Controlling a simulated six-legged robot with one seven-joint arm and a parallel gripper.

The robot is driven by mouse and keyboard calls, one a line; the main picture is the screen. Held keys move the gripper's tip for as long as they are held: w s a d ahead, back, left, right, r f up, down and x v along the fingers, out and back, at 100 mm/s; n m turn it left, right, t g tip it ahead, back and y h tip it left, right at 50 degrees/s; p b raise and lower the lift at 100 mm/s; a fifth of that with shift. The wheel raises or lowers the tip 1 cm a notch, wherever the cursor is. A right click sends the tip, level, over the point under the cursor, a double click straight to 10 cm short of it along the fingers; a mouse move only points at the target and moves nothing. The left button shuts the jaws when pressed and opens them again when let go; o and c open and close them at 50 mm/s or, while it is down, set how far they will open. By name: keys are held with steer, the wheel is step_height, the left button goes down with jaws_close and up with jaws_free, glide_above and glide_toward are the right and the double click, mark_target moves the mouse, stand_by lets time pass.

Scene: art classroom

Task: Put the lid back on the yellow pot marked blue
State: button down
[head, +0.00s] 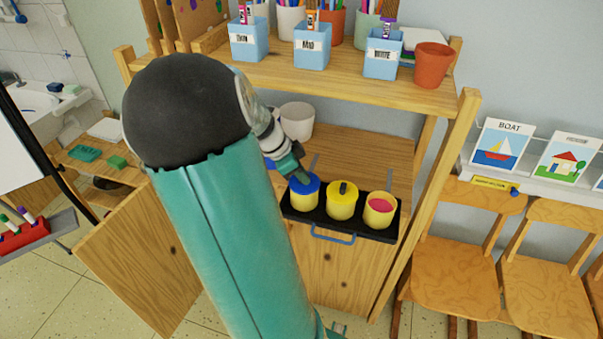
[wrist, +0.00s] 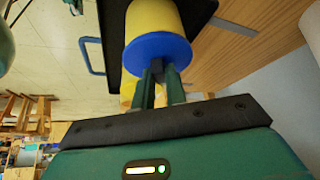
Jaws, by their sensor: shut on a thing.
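A black tray (head: 355,228) with a blue handle holds three yellow pots in a row. The left yellow pot (head: 303,200) has the blue lid (head: 304,185) over its mouth. In the wrist view the blue lid (wrist: 157,57) lies level across the end of the yellow pot (wrist: 152,18), with no clear gap. My gripper (wrist: 160,82) is shut on the lid's dark knob; in the head view my gripper (head: 303,178) comes down onto it from the upper left. Any marking on the pot is not visible.
The middle pot (head: 341,205) has a yellow lid with a dark knob. The right pot (head: 379,211) is open with pink-red inside. A white pot (head: 297,120) stands behind. The upper shelf (head: 285,75) holds blue cups and a terracotta pot (head: 432,66); a wooden post (head: 425,205) stands right.

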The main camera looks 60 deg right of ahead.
steer(key=c, duration=0.9)
jaws_free()
steer(key=shift+o, duration=0.2)
steer(key=shift+r, duration=3.5)
jaws_close()
